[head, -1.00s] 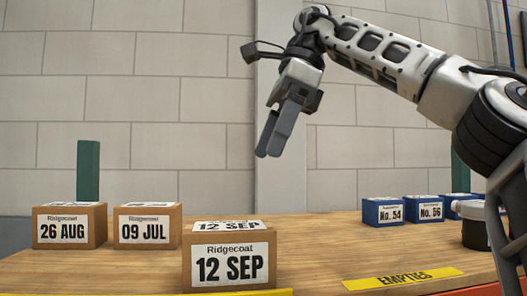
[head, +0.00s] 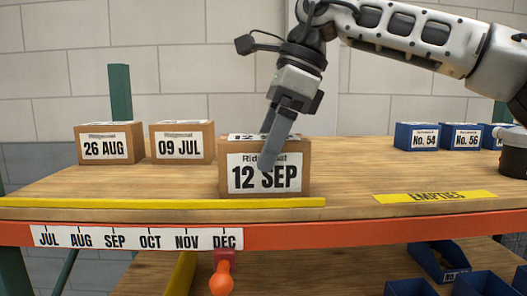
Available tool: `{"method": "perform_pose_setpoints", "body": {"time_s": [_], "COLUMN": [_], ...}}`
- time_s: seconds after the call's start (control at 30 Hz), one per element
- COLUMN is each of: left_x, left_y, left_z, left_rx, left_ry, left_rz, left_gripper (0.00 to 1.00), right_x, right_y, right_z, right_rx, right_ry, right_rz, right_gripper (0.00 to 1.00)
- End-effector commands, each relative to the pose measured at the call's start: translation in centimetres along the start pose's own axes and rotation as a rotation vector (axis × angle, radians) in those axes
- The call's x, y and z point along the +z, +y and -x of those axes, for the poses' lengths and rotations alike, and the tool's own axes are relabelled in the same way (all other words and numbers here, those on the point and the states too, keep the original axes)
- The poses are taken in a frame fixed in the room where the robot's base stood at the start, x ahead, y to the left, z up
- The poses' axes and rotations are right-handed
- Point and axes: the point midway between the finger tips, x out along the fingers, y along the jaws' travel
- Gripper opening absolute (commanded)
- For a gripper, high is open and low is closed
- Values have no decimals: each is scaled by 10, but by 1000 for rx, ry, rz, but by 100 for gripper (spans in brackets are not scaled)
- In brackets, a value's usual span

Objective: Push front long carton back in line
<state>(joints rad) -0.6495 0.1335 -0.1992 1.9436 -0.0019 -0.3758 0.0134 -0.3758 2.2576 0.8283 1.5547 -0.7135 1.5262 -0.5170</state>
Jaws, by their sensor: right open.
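The front carton (head: 235,185), a brown box labelled "Ridgecoat 12 SEP", sits upright on the wooden shelf (head: 350,185), close behind the yellow front strip. It stands nearer the front edge than the cartons "26 AUG" (head: 104,148) and "09 JUL" (head: 180,146) to its left. My right gripper (head: 267,164) is open and empty, pointing down, with its fingers across the carton's label and hiding part of it. I cannot tell whether the fingertips touch the carton face. My left gripper is out of view.
The yellow strip (head: 150,203) runs along the shelf's front edge. An "EMPTIES" label (head: 435,197) lies at right.

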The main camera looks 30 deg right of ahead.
Motion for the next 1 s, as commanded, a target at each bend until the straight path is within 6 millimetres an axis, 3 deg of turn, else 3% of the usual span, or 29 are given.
{"method": "perform_pose_setpoints", "body": {"time_s": [0.2,0.5,0.53,0.77,1.0], "left_x": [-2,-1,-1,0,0], "left_y": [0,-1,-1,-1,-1], "left_z": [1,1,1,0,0], "left_rx": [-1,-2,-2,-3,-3], "left_ry": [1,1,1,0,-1], "left_rz": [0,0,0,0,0], "left_gripper": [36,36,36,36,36], "right_x": [0,0,0,0,-4], "right_y": [0,0,0,0,-2], "right_z": [-16,-18,-18,-17,-15], "right_rx": [1,0,0,0,-2], "right_ry": [0,-1,-1,0,0], "right_rz": [0,0,0,0,-4], "right_gripper": [89,89,86,24,24]}}
